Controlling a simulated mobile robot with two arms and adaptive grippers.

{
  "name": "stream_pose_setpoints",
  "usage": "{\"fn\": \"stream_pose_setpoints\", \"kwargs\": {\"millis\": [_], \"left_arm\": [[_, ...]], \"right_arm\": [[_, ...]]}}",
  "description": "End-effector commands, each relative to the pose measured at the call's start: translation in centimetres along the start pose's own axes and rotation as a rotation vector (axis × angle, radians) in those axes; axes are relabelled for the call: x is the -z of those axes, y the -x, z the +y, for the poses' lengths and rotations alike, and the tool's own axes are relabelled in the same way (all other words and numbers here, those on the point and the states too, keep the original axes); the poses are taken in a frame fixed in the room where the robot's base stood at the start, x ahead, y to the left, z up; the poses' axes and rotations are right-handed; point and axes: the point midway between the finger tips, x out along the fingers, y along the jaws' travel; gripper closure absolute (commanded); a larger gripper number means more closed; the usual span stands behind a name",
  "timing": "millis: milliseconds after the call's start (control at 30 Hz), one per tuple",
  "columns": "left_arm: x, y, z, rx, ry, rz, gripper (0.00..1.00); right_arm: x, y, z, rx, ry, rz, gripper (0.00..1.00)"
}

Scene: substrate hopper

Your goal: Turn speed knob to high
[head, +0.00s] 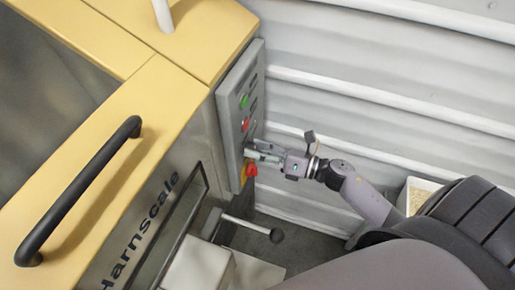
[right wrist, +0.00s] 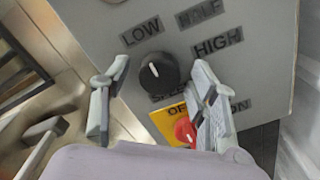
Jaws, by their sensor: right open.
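The black speed knob (right wrist: 160,72) sits on a grey control panel (right wrist: 95,30) in the right wrist view. Its white pointer line tilts up and left, towards the LOW label (right wrist: 140,31). HALF (right wrist: 199,13) and HIGH (right wrist: 217,41) are printed above and to the right. My right gripper (right wrist: 161,75) is open, with one finger on each side of the knob and gaps showing between. In the head view my right gripper (head: 257,153) is at the panel face and hides the knob. My left gripper is not in view.
A red rotary switch (right wrist: 185,131) on a yellow plate is just below the knob, close to the right finger. Green (head: 244,101) and red (head: 245,125) buttons sit higher on the panel. A ball-ended lever (head: 276,235) sticks out below. A corrugated wall (head: 380,80) stands behind.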

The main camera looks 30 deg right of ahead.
Motion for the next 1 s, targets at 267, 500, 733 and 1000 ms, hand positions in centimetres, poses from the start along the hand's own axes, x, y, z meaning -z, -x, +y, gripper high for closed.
{"fn": "stream_pose_setpoints", "kwargs": {"millis": [267,500,733,1000], "left_arm": [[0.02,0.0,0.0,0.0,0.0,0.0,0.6],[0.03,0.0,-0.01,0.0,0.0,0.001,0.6],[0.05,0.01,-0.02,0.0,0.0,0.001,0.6],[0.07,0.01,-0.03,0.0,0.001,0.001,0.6]], "right_arm": [[0.05,-0.09,-0.01,0.0,-0.001,0.0,0.47],[0.03,-0.06,0.0,0.0,0.0,0.0,0.63],[0.03,-0.05,0.0,0.0,0.0,0.0,0.79],[0.02,-0.05,-0.02,0.0,0.0,0.0,0.94]]}}
